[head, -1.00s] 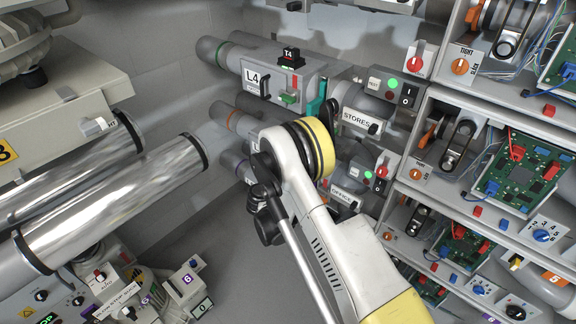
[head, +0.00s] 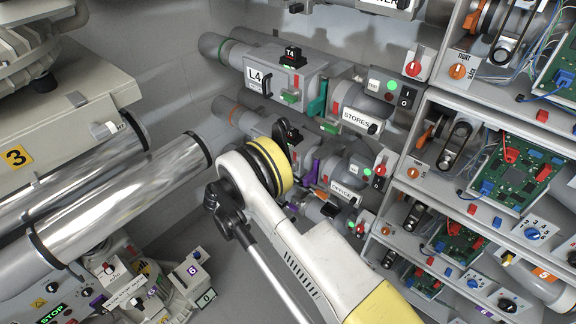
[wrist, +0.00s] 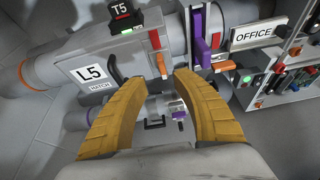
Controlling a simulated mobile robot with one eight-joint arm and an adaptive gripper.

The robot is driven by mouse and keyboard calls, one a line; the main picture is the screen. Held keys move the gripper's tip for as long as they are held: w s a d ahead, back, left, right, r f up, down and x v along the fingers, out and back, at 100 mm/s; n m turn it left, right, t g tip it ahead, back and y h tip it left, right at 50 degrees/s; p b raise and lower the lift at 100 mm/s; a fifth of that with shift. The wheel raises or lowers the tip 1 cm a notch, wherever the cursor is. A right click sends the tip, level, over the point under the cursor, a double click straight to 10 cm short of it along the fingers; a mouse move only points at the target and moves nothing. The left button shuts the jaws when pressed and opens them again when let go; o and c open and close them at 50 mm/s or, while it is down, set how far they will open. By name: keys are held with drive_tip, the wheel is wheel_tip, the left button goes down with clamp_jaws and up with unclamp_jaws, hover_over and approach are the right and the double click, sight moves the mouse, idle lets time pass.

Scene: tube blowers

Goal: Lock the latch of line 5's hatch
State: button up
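Line 5's hatch housing (wrist: 132,52) is a grey box with an "L5 HATCH" label (wrist: 92,76) in the wrist view. A black handle (wrist: 115,71) sits beside the label. In the head view my arm hides most of this housing and the gripper.
A T5 tag (wrist: 121,13) tops the housing. A purple slide part (wrist: 199,32) and an "OFFICE" sign (wrist: 256,34) are to the right. Line 4's housing (head: 285,75) lies above in the head view. Shelves with circuit boards (head: 515,172) stand right, shiny pipes (head: 125,205) left.

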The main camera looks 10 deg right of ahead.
drive_tip(key=b+x, duration=0.1)
drive_tip(key=x, duration=0.2)
drive_tip(key=b+x, duration=0.1)
drive_tip(key=x, duration=0.2)
drive_tip(key=b+x, duration=0.1)
drive_tip(key=x, duration=0.2)
drive_tip(key=shift+d+f+b, duration=0.3)
drive_tip(key=shift+f+b, duration=0.1)
drive_tip(key=shift+f, duration=0.05)
drive_tip(key=shift+w+d, duration=0.25)
drive_tip(key=shift+d, duration=0.05)
drive_tip(key=shift+c, duration=0.5)
clamp_jaws()
